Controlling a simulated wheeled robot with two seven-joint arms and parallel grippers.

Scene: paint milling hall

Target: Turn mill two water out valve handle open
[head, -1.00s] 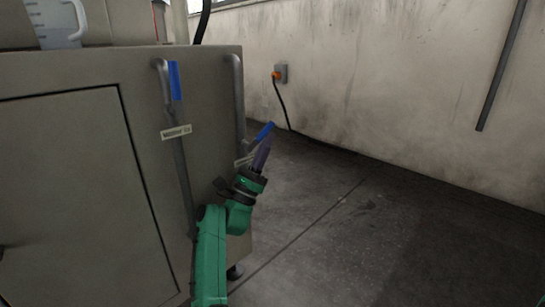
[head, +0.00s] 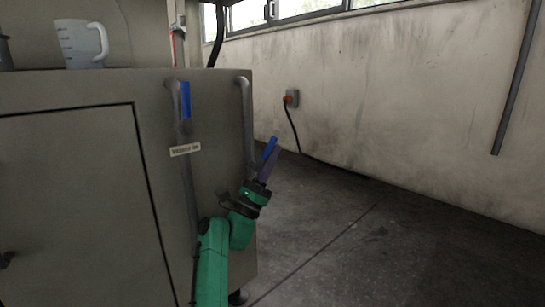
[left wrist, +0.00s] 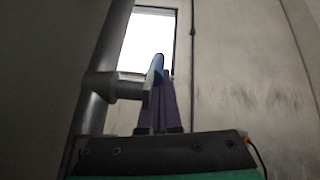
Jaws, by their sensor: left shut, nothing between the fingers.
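A blue valve handle (head: 270,148) sits on the right-hand grey pipe at the cabinet's corner and tilts up to the right. My left gripper (head: 266,168), with purple fingers, is shut and empty just below and beside this handle. In the left wrist view the fingers (left wrist: 158,104) point up, and the blue handle (left wrist: 155,68) shows edge-on at their tips, seemingly touching them. A second blue handle (head: 185,100) stands upright on the left-hand pipe, above a small label (head: 185,149) too small to read. My right gripper is out of view.
The grey cabinet (head: 75,190) fills the left side, with a measuring jug (head: 82,44) on top. A wall socket with an orange plug (head: 291,97) and a black cable is on the wall behind. The floor (head: 400,250) to the right is clear.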

